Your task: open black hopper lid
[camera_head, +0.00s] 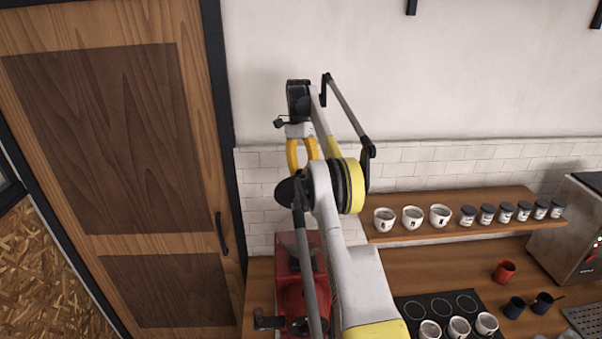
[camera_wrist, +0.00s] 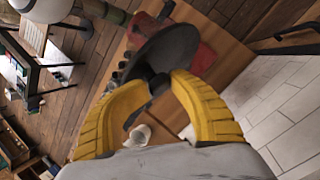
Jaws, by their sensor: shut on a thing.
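The black hopper lid (camera_wrist: 163,50) is a dark round disc with a knob in the middle. It fills the upper middle of the wrist view, and part of it shows in the head view (camera_head: 287,191) beside my arm. My gripper (camera_wrist: 164,82) has its two yellow fingers shut on the lid's knob; in the head view the gripper (camera_head: 300,172) points down at the lid. The red machine (camera_head: 287,284) stands below on the counter, partly hidden by my arm. The hopper mouth is not visible, and I cannot tell how far the lid stands off it.
The wooden counter (camera_head: 405,263) carries a black hob (camera_head: 418,309) with white cups, a red mug (camera_head: 504,271) and dark mugs. A wall shelf (camera_head: 385,235) with cups and jars is right of my arm. A wooden door (camera_head: 105,150) is at left.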

